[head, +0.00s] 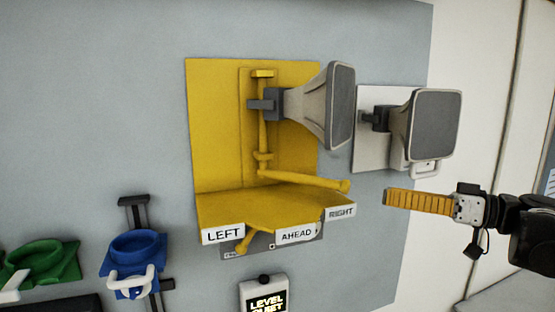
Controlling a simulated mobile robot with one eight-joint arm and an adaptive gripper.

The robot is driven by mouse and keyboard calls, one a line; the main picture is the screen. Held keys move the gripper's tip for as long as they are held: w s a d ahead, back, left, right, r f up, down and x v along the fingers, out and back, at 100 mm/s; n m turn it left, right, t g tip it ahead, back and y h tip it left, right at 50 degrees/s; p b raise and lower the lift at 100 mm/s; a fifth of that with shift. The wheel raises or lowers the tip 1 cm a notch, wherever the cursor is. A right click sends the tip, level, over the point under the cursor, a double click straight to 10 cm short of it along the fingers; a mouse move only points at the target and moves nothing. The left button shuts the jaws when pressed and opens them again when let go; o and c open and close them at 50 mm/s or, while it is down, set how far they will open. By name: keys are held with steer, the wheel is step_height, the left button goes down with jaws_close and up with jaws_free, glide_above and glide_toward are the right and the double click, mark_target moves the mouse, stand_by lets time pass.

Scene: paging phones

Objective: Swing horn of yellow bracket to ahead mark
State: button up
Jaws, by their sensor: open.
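The yellow bracket (220,120) is fixed to a grey-blue panel. Its grey horn (325,105) sits on an upright yellow post and its mouth faces right. A yellow lever (305,181) runs from the foot of the post to the right, its knob end above the RIGHT label (341,212). The AHEAD label (296,235) is at the front middle of the bracket's shelf, and the LEFT label (223,235) is at its left. My gripper (390,200) is open and empty, right of the lever knob and apart from it. Its fingers overlap, seen from the side.
A second horn (435,125) on a white bracket (368,150) is just right of the yellow one, above my gripper. A small box with a display (265,296) is below the shelf. Blue (135,250) and green (45,262) holders are at lower left. Bare panel lies below my gripper.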

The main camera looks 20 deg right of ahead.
mark_target(349, 187)
steer(key=x, duration=0.3)
steer(key=p+x, duration=0.1)
steer(key=x, duration=0.6)
steer(key=shift+w+a+r+p, duration=0.15)
steer(key=shift+w+r+p, duration=0.1)
steer(key=shift+p, duration=0.1)
steer(key=shift+s, duration=0.1)
jaws_close()
